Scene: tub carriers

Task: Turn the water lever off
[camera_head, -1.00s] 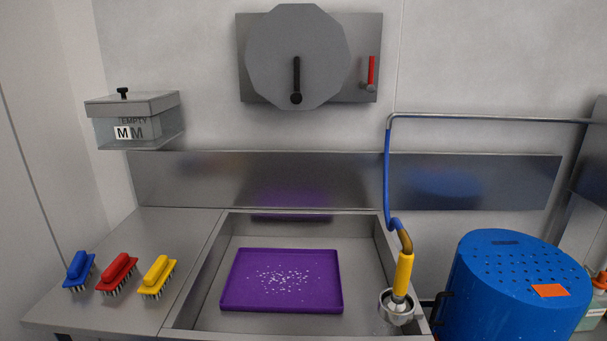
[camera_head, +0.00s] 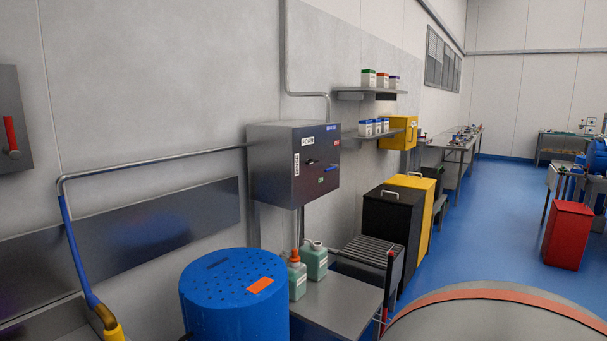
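A grey metal control box (camera_head: 275,165) hangs on the wall near the middle of the view. Its right-hand face carries small labels, one reading FOAM and one blue, with small dark controls (camera_head: 312,162) among them. They are too small for me to tell which is a water lever or how it is set. A red-handled lever (camera_head: 9,132) points up on a grey wall plate at the far left. Neither of my grippers is in view.
A blue perforated drum (camera_head: 235,310) stands in front of the box, beside a grey table (camera_head: 345,305) with green bottles (camera_head: 314,262). Black (camera_head: 388,230) and yellow bins stand beyond. A large round grey shape (camera_head: 490,322) fills the bottom right. Blue floor beyond is open.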

